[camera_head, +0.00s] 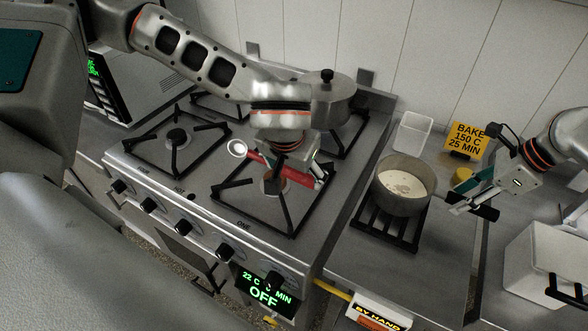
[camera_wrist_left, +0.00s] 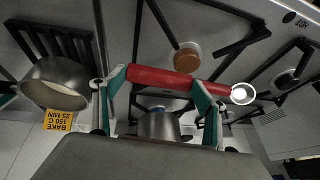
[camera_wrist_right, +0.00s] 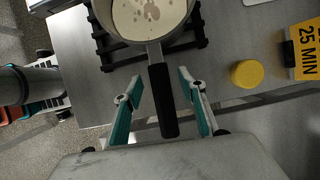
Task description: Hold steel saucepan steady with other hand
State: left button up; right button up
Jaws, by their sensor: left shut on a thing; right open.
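The steel saucepan (camera_head: 403,182) stands upright on a black rack on the counter, with cream-coloured liquid inside. Its black handle (camera_wrist_right: 163,108) points toward my right gripper (camera_wrist_right: 160,75). That gripper is open, with a finger on each side of the handle and gaps visible in the right wrist view. In the head view my right gripper (camera_head: 460,198) is right of the pan. My left gripper (camera_head: 305,168) is shut on a red-handled tool (camera_wrist_left: 165,78) with a pale round end, above the front burner. The saucepan also shows in the left wrist view (camera_wrist_left: 57,84).
A lidded pot (camera_head: 333,92) stands at the back of the stove. A white container (camera_head: 412,132), a yellow bake sign (camera_head: 466,140) and a yellow round object (camera_wrist_right: 247,74) are near the saucepan. A white box (camera_head: 540,262) is at the right.

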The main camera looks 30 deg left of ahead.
jog(key=shift+x, duration=1.15)
grip_shut()
grip_release()
jog(key=shift+v, duration=0.95)
